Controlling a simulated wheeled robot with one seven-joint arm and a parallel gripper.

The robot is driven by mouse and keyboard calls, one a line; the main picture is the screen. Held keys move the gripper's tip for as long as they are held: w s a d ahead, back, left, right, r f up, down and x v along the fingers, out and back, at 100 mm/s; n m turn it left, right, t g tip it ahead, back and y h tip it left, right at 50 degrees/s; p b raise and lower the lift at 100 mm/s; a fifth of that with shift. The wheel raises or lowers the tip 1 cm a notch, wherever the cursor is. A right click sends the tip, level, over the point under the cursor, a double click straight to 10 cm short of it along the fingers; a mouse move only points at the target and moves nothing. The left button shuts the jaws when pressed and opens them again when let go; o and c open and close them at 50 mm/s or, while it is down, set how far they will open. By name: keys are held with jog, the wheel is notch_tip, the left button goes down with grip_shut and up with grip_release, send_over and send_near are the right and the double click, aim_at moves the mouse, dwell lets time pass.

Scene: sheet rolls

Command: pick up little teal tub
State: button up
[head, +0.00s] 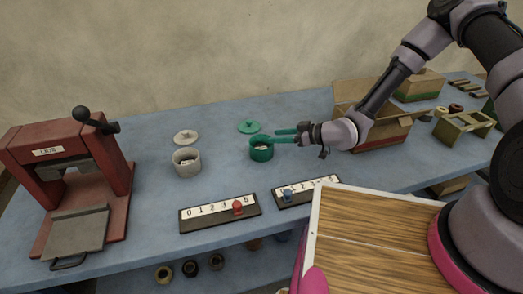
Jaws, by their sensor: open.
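The little teal tub (261,154) stands upright and uncovered on the blue table in the head view, with something pale inside it. A teal lid (249,127) with a knob lies on the table just behind it. My gripper (273,136) reaches in from the right, with its two teal fingers apart and nothing between them. The fingers point left, and the nearer one overlaps the tub's rim in the picture. I cannot tell whether it touches the tub.
A grey tub (187,163) and its lid (185,137) stand to the left. A red press (75,170) is at the far left. Two number strips, one with a red peg (238,207) and one with a blue peg (287,193), lie in front. An open cardboard box (385,133) stands right, behind my wrist.

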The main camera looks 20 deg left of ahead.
aim_at(262, 136)
jog(key=x, duration=0.5)
grip_shut()
jog(key=shift+r, duration=0.1)
